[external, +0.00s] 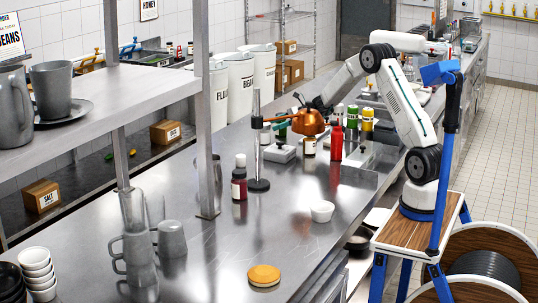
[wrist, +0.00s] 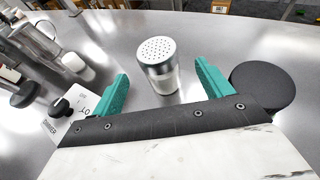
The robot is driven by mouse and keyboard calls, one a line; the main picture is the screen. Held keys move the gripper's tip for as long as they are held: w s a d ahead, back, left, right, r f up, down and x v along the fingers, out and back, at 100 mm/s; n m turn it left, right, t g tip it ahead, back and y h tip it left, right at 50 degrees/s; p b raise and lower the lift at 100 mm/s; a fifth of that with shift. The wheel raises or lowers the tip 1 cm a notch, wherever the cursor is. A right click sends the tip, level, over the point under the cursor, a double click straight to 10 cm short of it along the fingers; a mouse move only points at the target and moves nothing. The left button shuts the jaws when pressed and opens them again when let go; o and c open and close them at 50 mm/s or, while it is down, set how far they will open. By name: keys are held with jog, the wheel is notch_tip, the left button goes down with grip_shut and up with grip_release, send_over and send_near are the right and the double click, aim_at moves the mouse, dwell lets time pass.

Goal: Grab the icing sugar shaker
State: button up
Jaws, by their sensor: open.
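The icing sugar shaker (wrist: 160,75) is a clear jar with a perforated silver lid and white contents. It stands upright on the steel counter in the wrist view. My gripper (wrist: 161,80) is open, with its teal fingers apart on the left and right of the shaker; the picture shows gaps on both sides. The gripper's dark palm edge lies just below the shaker. In the external view my gripper (external: 282,127) is partly hidden behind a copper dome, and I cannot clearly pick out the shaker there.
The copper dome (external: 308,122) hangs from a stand (external: 258,150) close to my gripper. A red bottle (external: 337,140) stands nearby.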

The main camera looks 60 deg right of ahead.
aim_at(264, 128)
jog(key=x, duration=0.6)
jog(key=shift+w+a+f, duration=0.1)
jog(key=shift+a+f, duration=0.05)
jog(key=c, duration=1.1)
